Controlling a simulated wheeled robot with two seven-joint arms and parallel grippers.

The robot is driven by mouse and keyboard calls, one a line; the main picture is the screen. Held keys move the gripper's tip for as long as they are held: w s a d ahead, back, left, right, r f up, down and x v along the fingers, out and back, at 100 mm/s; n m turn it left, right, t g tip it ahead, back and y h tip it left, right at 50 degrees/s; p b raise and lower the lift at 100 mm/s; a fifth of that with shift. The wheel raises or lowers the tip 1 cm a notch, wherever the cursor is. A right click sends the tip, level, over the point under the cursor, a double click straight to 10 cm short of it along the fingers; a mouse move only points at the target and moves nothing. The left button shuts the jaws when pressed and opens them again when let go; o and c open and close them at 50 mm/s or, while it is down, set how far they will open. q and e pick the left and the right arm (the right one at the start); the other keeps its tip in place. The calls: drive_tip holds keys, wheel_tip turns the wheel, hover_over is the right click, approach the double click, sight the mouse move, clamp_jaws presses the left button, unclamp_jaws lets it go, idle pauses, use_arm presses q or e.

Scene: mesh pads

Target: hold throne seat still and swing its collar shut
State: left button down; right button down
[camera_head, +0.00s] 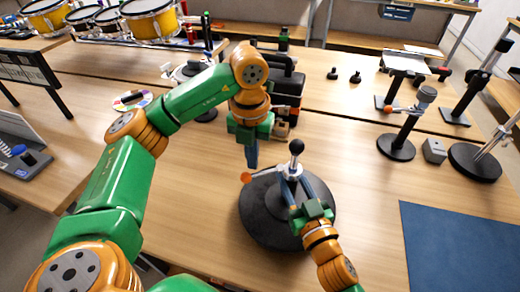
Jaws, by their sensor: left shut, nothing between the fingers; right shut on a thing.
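The throne seat (258,222) is a round black disc lying on the table in the middle front. A short silver post (291,170) topped by a black ball (296,147) rises from it. A collar lever with an orange end (246,178) sticks out to the left of the post. My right gripper (292,183) reaches in from the lower right, its blue fingers around the post area and shut on it; the exact contact is hard to see. My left gripper (252,165) points down, shut and empty, just above and behind the orange end. I cannot tell whether it touches it.
A black toolbox (285,85) stands behind my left gripper. Stands on black bases (396,148) and a small grey block (434,151) are at the right. A blue mat (455,245) lies at the front right. Drums (150,18) stand at the back left. The table left of the seat is clear.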

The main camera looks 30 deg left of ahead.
use_arm(q)
drive_tip(key=c, duration=1.1)
unclamp_jaws()
use_arm(e)
drive_tip(key=shift+f, duration=0.4)
use_arm(q)
wheel_tip(320, 180, up, 12)
drive_tip(key=shift+s, duration=0.15)
use_arm(e)
drive_tip(key=c, duration=0.6)
unclamp_jaws()
drive_tip(key=shift+r, duration=0.15)
drive_tip(key=shift+o, duration=1.2)
drive_tip(key=shift+w, duration=0.1)
use_arm(q)
drive_tip(key=shift+w, duration=0.2)
